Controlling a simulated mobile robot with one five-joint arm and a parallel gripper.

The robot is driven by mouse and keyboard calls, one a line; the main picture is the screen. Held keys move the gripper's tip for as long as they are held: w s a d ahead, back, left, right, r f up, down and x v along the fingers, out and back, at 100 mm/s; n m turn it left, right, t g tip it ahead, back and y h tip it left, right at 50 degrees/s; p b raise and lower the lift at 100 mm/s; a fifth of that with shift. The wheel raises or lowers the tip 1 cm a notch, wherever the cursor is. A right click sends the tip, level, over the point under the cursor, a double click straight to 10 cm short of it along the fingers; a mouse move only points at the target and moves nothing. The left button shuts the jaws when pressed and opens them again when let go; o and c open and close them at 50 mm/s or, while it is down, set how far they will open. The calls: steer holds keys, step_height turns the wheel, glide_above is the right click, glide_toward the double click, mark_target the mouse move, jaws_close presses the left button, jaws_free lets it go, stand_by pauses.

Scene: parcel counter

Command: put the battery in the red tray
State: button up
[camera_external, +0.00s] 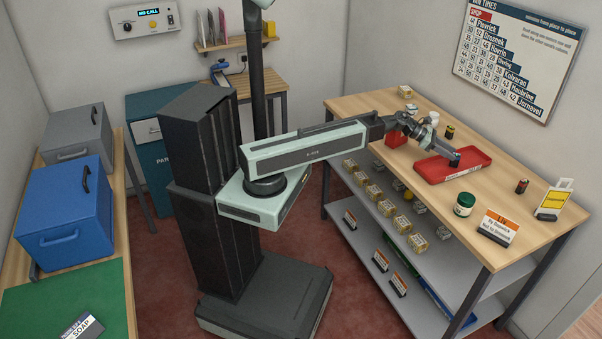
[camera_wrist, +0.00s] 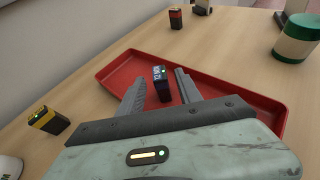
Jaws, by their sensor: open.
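The red tray (camera_external: 432,169) lies on the wooden counter, and it also shows in the wrist view (camera_wrist: 240,90). A dark blue battery (camera_wrist: 161,85) with light markings stands about upright inside the tray, between my fingers; it shows as a small dark block (camera_external: 456,159) in the external view. My gripper (camera_wrist: 159,77) is open over the tray, a finger on each side of this battery. Whether either finger touches it I cannot tell. A yellow-and-black battery (camera_wrist: 49,121) stands left of the tray. A red-and-black battery (camera_wrist: 176,17) stands beyond it.
Sign cards (camera_external: 498,228) stand at the right end. A red block (camera_external: 397,139) and a white cup (camera_external: 434,118) are behind the tray.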

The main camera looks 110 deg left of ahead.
steer(key=p+v, duration=0.2)
steer(key=v, duration=0.7)
steer(key=shift+p, duration=0.3)
